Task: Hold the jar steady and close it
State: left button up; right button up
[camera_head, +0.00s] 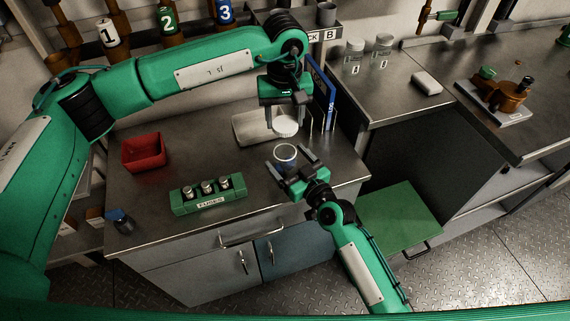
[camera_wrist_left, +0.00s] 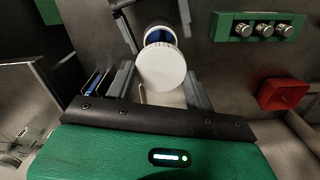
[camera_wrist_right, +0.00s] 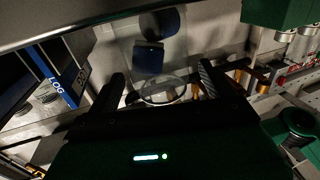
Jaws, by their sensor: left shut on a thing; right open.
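The clear jar (camera_head: 285,153) stands open on the metal bench. It has something blue inside, seen in the right wrist view (camera_wrist_right: 148,60). My left gripper (camera_head: 285,112) is shut on the round white lid (camera_head: 286,128) and holds it above the jar, apart from its rim. In the left wrist view the lid (camera_wrist_left: 161,68) covers part of the jar (camera_wrist_left: 160,36). My right gripper (camera_head: 291,166) is open, low at the jar's near side, its fingers on either side. I cannot tell whether they touch it.
A green fuse block (camera_head: 208,194) and a red bin (camera_head: 143,152) stand to the left on the bench. A pale tray (camera_head: 252,126) and a blue log binder (camera_head: 322,92) are behind the jar.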

jog(key=shift+x, duration=0.95)
jog(key=c, duration=1.5)
pick_arm(q)
jog(key=shift+f, duration=2.5)
jog(key=shift+f, duration=0.1)
jog(key=shift+f, duration=0.8)
jog(key=shift+f, duration=0.55)
